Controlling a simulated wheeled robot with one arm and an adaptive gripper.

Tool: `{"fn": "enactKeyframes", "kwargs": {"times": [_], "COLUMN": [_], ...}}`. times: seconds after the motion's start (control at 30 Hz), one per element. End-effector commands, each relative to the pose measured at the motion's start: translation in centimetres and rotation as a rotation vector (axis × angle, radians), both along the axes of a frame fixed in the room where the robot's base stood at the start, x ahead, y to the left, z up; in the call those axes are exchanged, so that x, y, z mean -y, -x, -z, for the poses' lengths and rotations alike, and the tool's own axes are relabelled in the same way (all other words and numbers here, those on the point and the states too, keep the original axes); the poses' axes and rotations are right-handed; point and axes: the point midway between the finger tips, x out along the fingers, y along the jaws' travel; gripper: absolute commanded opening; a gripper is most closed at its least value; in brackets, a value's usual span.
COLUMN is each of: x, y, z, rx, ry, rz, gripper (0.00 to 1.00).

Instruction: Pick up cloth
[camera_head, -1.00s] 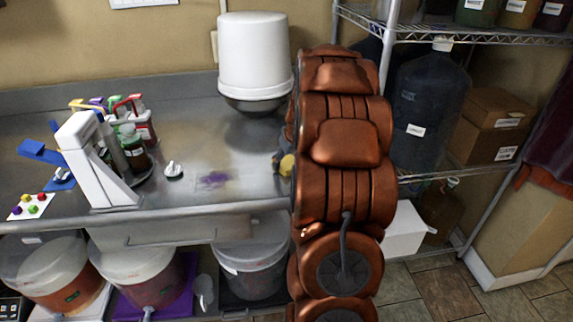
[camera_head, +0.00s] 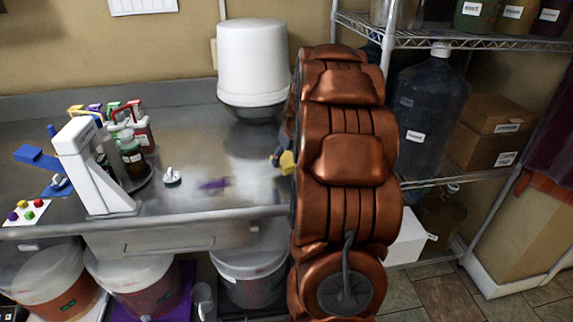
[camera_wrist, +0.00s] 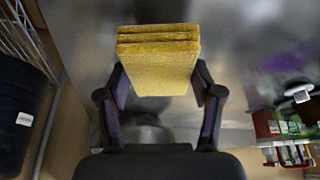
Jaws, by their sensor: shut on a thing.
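The cloth (camera_wrist: 158,65) is yellow and folded into a thick block. In the wrist view it sits between the two fingers of my gripper (camera_wrist: 158,85), which is shut on it, with a finger against each side. In the head view a small yellow part of the cloth (camera_head: 287,162) shows at the left edge of my copper-coloured arm, above the steel counter. My arm hides most of the gripper and cloth there. I cannot tell exactly how high the cloth is above the counter.
The steel counter (camera_head: 225,160) carries a white bucket (camera_head: 250,62) on a bowl, a purple stain (camera_head: 214,184), a white stand (camera_head: 92,165) and a caddy of bottles (camera_head: 132,135). A wire shelf (camera_head: 460,30) with a dark carboy (camera_head: 428,95) stands at right. Buckets (camera_head: 140,285) sit below.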

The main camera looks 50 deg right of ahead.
Motion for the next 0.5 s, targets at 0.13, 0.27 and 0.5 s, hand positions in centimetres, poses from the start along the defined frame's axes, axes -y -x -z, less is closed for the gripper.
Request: {"fn": "enactKeyframes", "kwargs": {"times": [0.13, 0.27, 0.5], "x": [-0.6, -1.2, -3.1], "y": [0.9, 1.7, 4.2], "z": [0.0, -0.2, -0.4], "rx": [0.000, 0.003, 0.004], "ry": [0.000, 0.002, 0.002], "rz": [0.001, 0.000, 0.001], "gripper": [0.35, 0.35, 0.35]}}
